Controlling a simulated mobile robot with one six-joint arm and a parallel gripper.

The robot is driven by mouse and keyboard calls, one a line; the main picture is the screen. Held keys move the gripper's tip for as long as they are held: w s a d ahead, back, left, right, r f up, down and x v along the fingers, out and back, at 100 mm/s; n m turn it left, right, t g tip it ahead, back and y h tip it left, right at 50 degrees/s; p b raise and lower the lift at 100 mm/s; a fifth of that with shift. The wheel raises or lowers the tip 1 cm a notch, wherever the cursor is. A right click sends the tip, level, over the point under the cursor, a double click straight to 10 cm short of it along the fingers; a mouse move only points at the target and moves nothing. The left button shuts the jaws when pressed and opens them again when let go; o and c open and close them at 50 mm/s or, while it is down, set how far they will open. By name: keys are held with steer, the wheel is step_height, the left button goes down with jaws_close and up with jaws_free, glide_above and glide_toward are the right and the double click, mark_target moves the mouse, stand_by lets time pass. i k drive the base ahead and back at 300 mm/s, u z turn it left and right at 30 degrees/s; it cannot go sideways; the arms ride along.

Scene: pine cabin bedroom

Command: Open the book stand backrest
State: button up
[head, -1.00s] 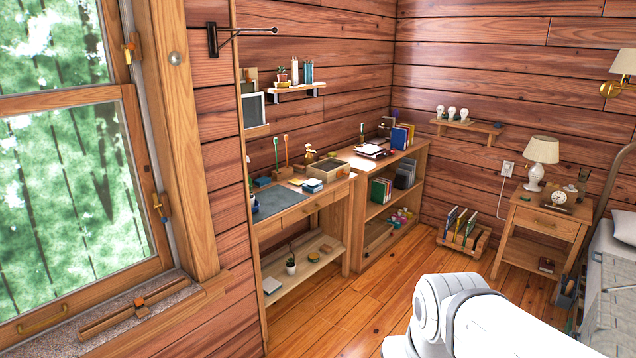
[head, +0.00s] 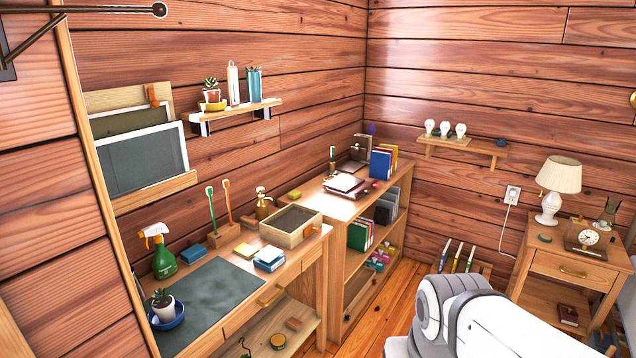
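I cannot make out for certain which thing is the book stand. On top of the low bookcase (head: 318,207), a low dark piece with white sheets or a pale book (head: 345,184) lies near the front. Behind it stands a small brown piece (head: 358,151), too small to tell apart. Blue and yellow books (head: 381,164) stand upright at the right end of that top. No raised backrest is clearly visible. My white arm crosses the lower right of the head view, well in front of the bookcase. My gripper is outside the picture.
The desk (head: 240,320) on the left holds a spray bottle (head: 160,250), a potted plant (head: 163,305) and an open wooden box (head: 295,225). A nightstand (head: 566,262) with a lamp (head: 556,188) stands at the right. Bare floor (head: 400,292) shows before the bookcase.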

mark_target(343, 182)
steer(key=z, duration=0.2)
steer(key=i, duration=1.75)
steer(key=z, duration=0.35)
steer(key=i, duration=1.5)
steer(key=z, duration=0.05)
